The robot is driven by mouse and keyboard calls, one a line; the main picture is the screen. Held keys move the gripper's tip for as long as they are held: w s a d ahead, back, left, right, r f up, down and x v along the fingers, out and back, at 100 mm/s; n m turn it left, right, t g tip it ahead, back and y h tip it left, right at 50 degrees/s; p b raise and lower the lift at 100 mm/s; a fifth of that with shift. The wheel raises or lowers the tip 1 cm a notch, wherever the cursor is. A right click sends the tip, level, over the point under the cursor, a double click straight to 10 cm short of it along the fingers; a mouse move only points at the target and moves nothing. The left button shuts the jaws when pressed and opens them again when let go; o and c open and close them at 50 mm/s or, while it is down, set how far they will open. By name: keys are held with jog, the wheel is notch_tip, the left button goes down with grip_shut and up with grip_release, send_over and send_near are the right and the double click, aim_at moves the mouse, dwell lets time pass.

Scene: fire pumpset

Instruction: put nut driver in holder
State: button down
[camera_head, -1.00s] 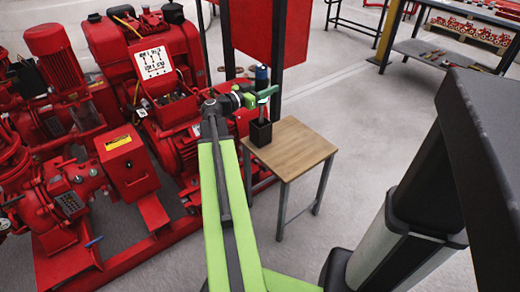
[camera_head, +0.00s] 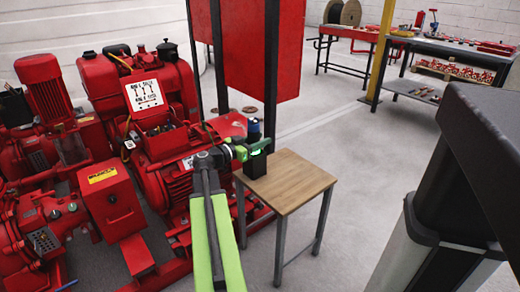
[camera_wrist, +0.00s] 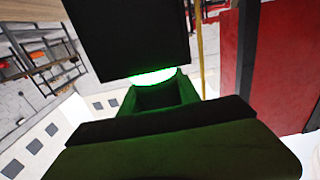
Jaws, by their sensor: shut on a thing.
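The nut driver (camera_head: 254,131) stands upright, with its blue and dark handle showing above my gripper (camera_head: 257,148). My gripper's green fingers are shut on it. The black holder (camera_head: 255,168) is a small box at the back left of a wooden table. My gripper is right at the holder's top, and the driver's lower part is hidden there, seemingly inside the holder. A bright green glow shows at the holder. In the wrist view, dark and green surfaces fill the middle, and the driver cannot be made out clearly.
The wooden table (camera_head: 292,183) has a clear top right of the holder. Red pump machinery (camera_head: 160,110) stands close on the left. A red panel (camera_head: 262,45) on dark posts rises behind. Workbenches with tools (camera_head: 440,55) stand far right, with open floor between.

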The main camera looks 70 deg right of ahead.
jog(key=shift+f, duration=0.25)
jog(key=c, duration=0.9)
grip_release()
jog(key=shift+o, duration=0.2)
jog(key=shift+r, duration=0.1)
jog(key=v, duration=1.2)
jog(key=shift+a, duration=0.1)
